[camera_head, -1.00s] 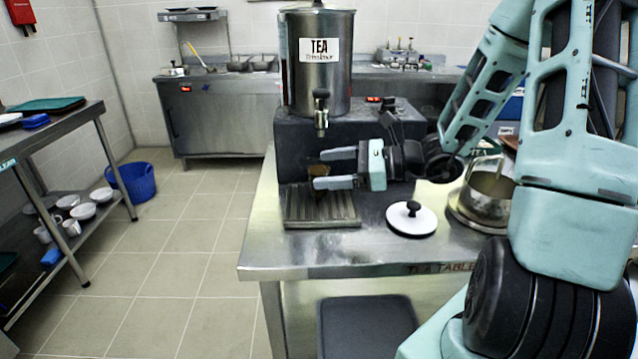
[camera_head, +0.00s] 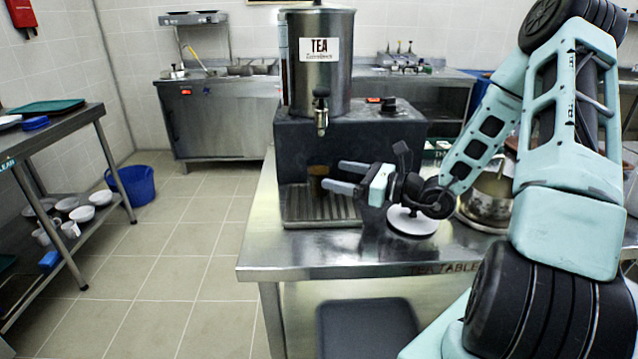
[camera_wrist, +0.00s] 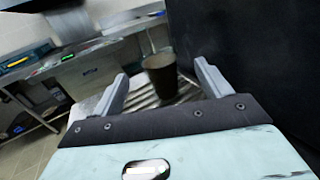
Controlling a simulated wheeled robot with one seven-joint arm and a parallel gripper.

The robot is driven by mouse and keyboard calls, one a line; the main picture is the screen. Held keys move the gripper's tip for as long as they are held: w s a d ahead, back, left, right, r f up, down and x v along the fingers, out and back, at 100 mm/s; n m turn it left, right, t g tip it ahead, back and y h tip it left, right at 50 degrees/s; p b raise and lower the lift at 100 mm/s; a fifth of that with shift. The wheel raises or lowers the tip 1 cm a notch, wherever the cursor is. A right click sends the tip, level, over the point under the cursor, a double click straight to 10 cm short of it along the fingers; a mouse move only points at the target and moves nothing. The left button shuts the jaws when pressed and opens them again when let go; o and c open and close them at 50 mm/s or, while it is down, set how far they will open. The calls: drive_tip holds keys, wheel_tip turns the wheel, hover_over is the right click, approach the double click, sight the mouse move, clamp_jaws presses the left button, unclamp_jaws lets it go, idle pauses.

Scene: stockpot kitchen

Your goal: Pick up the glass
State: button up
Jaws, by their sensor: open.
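The glass (camera_head: 317,181) is a small brown tumbler standing upright on the slatted drip tray (camera_head: 318,212) of the tea machine, below the tap. In the wrist view the glass (camera_wrist: 161,75) stands ahead of and between my two fingers, with the slats around it. My gripper (camera_head: 335,177) is open and empty, just right of the glass in the head view, with its fingers pointing left at it. In the wrist view my gripper (camera_wrist: 162,85) shows clear gaps on both sides of the glass. The gripper hides part of the tray's right side.
The tea urn (camera_head: 318,75) and its tap (camera_head: 321,112) rise above the glass. The dark machine body (camera_head: 290,150) stands behind it. A white lid with a black knob (camera_head: 412,222) lies below my wrist, and a metal pot (camera_head: 487,200) stands to the right.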

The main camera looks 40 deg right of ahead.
sight(319, 170)
drive_tip(key=x, duration=0.6)
drive_tip(key=c, duration=1.3)
